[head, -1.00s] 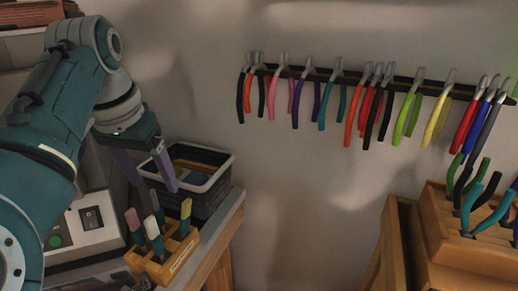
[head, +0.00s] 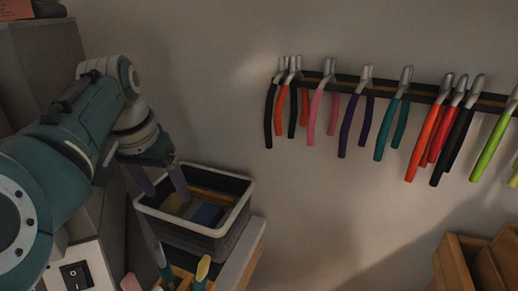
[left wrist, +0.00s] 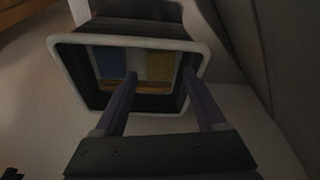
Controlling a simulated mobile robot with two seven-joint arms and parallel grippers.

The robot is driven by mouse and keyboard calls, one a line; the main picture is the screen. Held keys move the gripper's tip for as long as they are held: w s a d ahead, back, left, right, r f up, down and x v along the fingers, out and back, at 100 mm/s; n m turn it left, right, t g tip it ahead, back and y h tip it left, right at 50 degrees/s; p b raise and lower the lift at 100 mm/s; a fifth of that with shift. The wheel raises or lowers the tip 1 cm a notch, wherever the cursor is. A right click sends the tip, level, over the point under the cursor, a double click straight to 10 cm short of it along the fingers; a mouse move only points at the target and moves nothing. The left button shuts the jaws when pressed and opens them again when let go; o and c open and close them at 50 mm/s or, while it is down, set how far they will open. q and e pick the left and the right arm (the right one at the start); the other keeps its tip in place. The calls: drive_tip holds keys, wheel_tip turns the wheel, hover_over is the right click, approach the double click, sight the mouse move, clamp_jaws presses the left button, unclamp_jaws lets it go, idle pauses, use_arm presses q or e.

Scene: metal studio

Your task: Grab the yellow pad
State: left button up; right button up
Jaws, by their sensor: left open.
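A dark basket with a pale rim (head: 236,214) stands at the lower middle-left of the head view. Inside it lies a yellow pad (head: 173,203), beside grey and blue pads. In the left wrist view the yellow pad (left wrist: 160,66) is at the right of the row, seen between my fingertips. My left gripper (head: 167,194) is open and empty, its fingers pointing down at the left part of the basket opening. The left wrist view also shows the left gripper (left wrist: 160,74) with its fingers apart over the opening. I cannot tell how deep the fingertips are. My right gripper is not in view.
A blue pad (left wrist: 109,63) and an orange-brown strip (head: 210,193) share the basket. A small wooden holder with upright handled tools (head: 202,270) stands in front of it. A switch box (head: 75,275) is at the lower left. Pliers hang on a wall rail (head: 425,92).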

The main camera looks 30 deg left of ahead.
sight(174, 203)
use_arm(q)
drive_tip(key=x, duration=0.3)
drive_tip(key=shift+w+f+b, duration=0.1)
drive_tip(key=shift+f+b, duration=0.2)
drive_tip(key=shift+b, duration=0.1)
drive_tip(key=c, duration=1.1)
drive_tip(key=shift+r, duration=0.1)
